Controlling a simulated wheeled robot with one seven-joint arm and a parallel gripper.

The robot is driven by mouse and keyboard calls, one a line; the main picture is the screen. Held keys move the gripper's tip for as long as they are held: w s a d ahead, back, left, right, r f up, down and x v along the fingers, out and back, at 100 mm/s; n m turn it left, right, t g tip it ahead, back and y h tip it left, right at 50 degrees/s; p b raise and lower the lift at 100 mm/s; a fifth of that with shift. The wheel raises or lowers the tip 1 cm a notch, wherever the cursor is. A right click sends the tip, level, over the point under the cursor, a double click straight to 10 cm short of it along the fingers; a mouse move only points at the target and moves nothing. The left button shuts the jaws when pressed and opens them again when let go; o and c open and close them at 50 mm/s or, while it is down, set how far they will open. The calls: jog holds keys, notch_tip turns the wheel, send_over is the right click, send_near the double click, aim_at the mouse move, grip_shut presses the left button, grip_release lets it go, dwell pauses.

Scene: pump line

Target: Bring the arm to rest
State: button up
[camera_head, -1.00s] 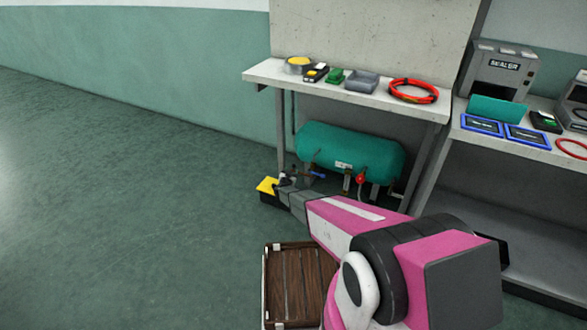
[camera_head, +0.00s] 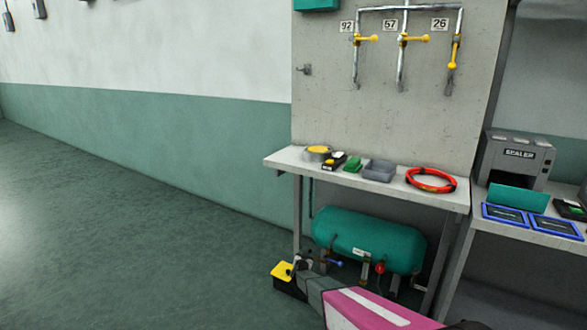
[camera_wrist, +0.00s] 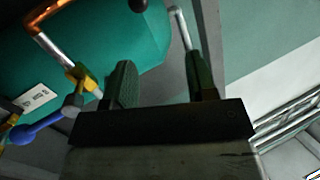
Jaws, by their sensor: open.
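My gripper (camera_head: 303,262) is low in front of the bench, at the left end of the teal tank (camera_head: 368,240). In the wrist view my gripper (camera_wrist: 163,82) has its two fingers apart with no object held between them. The tank (camera_wrist: 130,42) fills the upper left there, close behind the left finger. A valve with a blue handle (camera_wrist: 38,130) and a yellow fitting (camera_wrist: 84,78) is just left of that finger. My pink arm reaches in from the bottom of the head view; most of it is out of frame.
The bench (camera_head: 275,162) above the tank carries a grey tray (camera_head: 379,171), a red coil (camera_head: 431,181) and small parts. A yellow-and-black box (camera_head: 283,272) stands on the floor by my gripper. Pipes with yellow valves (camera_head: 403,39) hang above. The floor at left is clear.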

jog(key=s+r+n+g+y, duration=0.3)
jog(key=s+r+y, duration=0.1)
jog(key=s+r, duration=0.4)
jog(key=s+d+r+g, duration=0.4)
jog(key=s+r, duration=0.2)
jog(key=s, duration=0.6)
jog(key=s+d+r+n+g, duration=0.1)
jog(key=s+d+r+g, duration=0.3)
jog(key=s+r, duration=0.3)
jog(key=s+d+r+g, duration=0.4)
jog(key=s+r, duration=0.3)
jog(key=s, duration=1)
jog(key=shift+s+r+n+g+h, duration=0.2)
jog(key=shift+n+g+h, duration=0.1)
jog(key=shift+g, duration=0.3)
